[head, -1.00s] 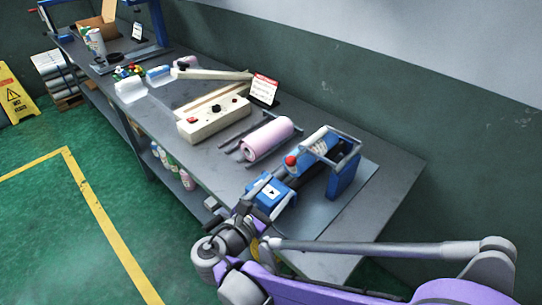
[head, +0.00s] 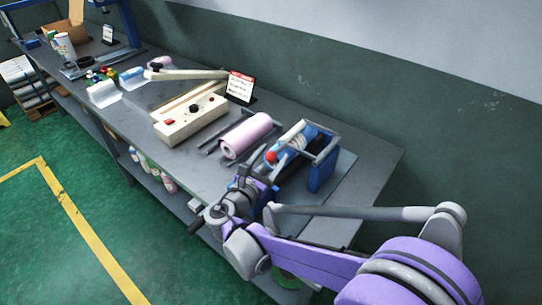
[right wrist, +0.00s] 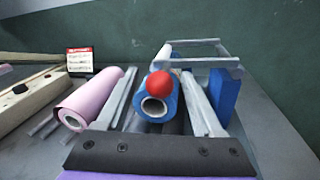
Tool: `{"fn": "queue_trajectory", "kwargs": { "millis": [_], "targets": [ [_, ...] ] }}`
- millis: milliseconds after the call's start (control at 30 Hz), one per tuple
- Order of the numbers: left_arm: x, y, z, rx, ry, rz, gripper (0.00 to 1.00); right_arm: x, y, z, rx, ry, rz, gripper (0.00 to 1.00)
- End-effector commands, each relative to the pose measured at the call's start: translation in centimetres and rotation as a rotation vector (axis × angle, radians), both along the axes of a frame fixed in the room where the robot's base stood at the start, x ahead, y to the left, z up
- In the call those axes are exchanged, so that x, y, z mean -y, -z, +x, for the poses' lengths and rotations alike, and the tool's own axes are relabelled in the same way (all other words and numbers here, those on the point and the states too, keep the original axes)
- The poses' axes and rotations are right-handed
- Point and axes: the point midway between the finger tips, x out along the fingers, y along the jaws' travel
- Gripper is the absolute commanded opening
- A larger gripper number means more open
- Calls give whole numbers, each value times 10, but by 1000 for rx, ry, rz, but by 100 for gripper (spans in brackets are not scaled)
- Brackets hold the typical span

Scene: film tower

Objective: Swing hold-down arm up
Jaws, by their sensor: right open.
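The hold-down arm's red ball knob (head: 271,156) is at the near end of the film unit, which has a blue roll (head: 291,149) and a grey bar frame (head: 325,148). In the right wrist view, the red knob (right wrist: 159,84) sits in front of the blue roll (right wrist: 150,103), with the grey frame (right wrist: 198,52) behind. My right gripper (head: 257,181) is open and empty at the near side of the unit, its fingers spread left and right of the knob's line in the wrist view. It partly hides the unit's near end. My left gripper is not in view.
A pink roll (head: 245,135) lies on rods left of the unit. A cream sealer box (head: 190,120) and a red-topped sign (head: 240,87) stand farther left. A blue upright plate (head: 322,172) stands at the unit's right. The grey bench (head: 368,150) is bare at right.

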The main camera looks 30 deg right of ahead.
Motion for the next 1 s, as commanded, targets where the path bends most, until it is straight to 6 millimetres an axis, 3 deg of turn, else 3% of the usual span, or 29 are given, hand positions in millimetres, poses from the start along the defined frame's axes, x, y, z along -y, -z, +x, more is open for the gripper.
{"fn": "queue_trajectory", "kwargs": {
  "millis": [200,567,1000],
  "targets": [
    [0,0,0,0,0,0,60,0,0,0,0,0,0,67],
    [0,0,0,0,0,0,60,0,0,0,0,0,0,2],
    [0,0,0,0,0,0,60,0,0,0,-1,0,1,0]
  ]
}}
